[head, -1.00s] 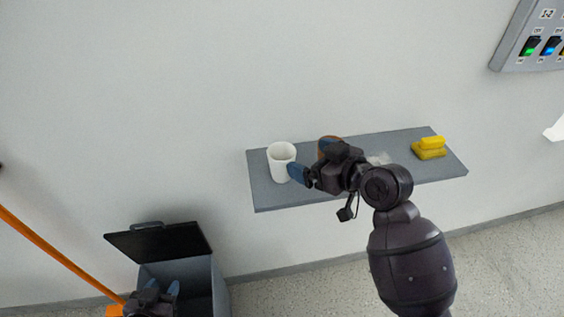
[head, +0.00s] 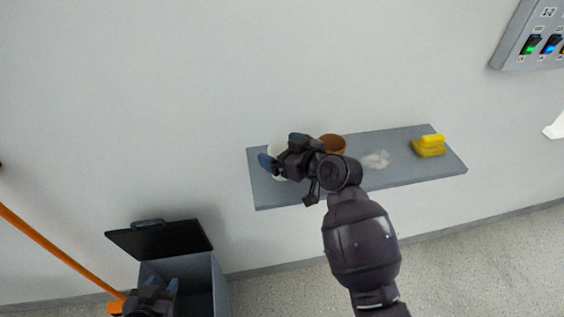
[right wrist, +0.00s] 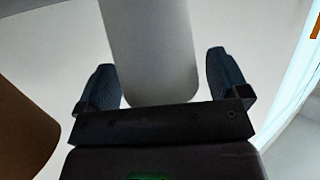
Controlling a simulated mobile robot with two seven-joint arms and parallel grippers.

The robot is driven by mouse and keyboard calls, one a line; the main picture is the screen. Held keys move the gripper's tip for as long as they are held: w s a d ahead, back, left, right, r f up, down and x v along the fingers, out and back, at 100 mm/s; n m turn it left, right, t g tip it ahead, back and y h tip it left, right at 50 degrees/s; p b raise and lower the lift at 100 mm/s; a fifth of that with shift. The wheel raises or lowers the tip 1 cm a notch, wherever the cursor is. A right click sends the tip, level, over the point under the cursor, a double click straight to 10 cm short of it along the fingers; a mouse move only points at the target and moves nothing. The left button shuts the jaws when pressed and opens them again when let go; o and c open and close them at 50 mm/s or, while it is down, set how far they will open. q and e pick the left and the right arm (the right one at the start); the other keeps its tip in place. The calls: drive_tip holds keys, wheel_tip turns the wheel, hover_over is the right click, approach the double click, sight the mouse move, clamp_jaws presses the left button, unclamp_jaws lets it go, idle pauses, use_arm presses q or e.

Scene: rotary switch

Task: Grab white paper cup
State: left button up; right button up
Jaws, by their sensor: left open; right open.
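The white paper cup (head: 276,148) stands on the left part of the grey shelf (head: 262,197), mostly hidden behind my right gripper (head: 281,153) in the head view. In the right wrist view the cup (right wrist: 150,45) is between the two open blue fingers, with a gap to each finger visible. My right gripper is open around the cup. My left gripper (head: 156,285) is low at the bottom left, in front of the open bin, with its fingers apart.
A brown cup (head: 332,146) stands just right of my right gripper and also shows in the right wrist view (right wrist: 22,130). A crumpled pale item (head: 376,160) and yellow sponges (head: 430,147) lie further right. A grey bin (head: 208,278) with raised black lid stands below left.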

drive_tip(key=shift+c, duration=0.3)
drive_tip(key=c, duration=0.9)
drive_tip(key=shift+r, duration=0.15)
